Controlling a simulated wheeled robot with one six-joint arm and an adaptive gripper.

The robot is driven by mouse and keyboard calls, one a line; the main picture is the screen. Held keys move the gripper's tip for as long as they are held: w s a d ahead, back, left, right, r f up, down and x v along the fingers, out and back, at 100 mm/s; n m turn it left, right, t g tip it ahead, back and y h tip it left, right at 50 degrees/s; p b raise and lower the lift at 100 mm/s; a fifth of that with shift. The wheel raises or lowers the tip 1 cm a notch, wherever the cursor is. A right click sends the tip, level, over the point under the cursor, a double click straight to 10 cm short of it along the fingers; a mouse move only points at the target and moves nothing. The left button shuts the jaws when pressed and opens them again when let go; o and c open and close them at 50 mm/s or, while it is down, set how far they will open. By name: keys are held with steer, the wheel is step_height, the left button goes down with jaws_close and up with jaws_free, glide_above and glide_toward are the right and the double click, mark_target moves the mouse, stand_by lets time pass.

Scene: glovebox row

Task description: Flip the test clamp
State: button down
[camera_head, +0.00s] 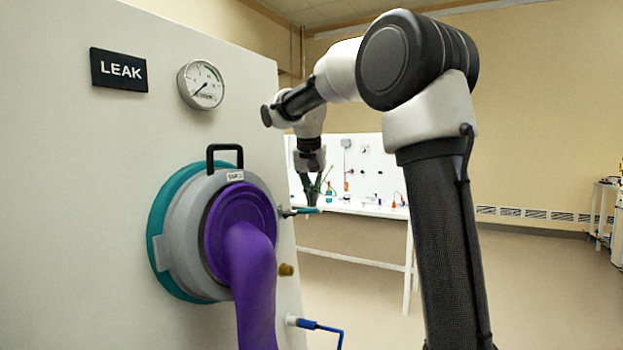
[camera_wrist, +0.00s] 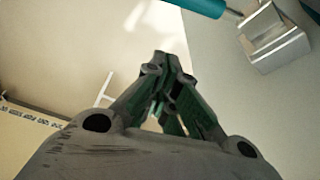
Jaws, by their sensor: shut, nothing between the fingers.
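What looks like the test clamp, a small metal clamp with a teal-tipped lever (camera_head: 305,210), sits at the right side of the round port and sticks out to the right. In the wrist view its teal handle (camera_wrist: 196,4) crosses the top edge, with a metal bracket (camera_wrist: 268,36) beside it at the upper right. My gripper (camera_head: 312,203) hangs fingers down by the lever in the head view. In the wrist view my gripper (camera_wrist: 166,62) has its fingertips together with nothing between them, visibly apart from the teal handle.
The port ring (camera_head: 190,270) carries a black handle (camera_head: 210,150) and a hanging purple glove (camera_head: 250,270). A gauge (camera_head: 201,85) and LEAK sign (camera_head: 119,70) are above. A brown knob (camera_head: 286,270) and blue plug (camera_head: 303,323) sit below. A bench (camera_head: 370,210) stands behind.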

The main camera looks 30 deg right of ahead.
mark_target(304, 211)
steer(key=shift+s+a, duration=0.55)
steer(key=shift+s, duration=0.25)
steer(key=shift+s+a, duration=0.55)
steer(key=shift+s, duration=0.2)
steer(key=shift+s+a+f, duration=0.15)
steer(key=shift+s+a, duration=0.25)
steer(key=shift+s, duration=0.35)
steer(key=shift+w+f, duration=0.1)
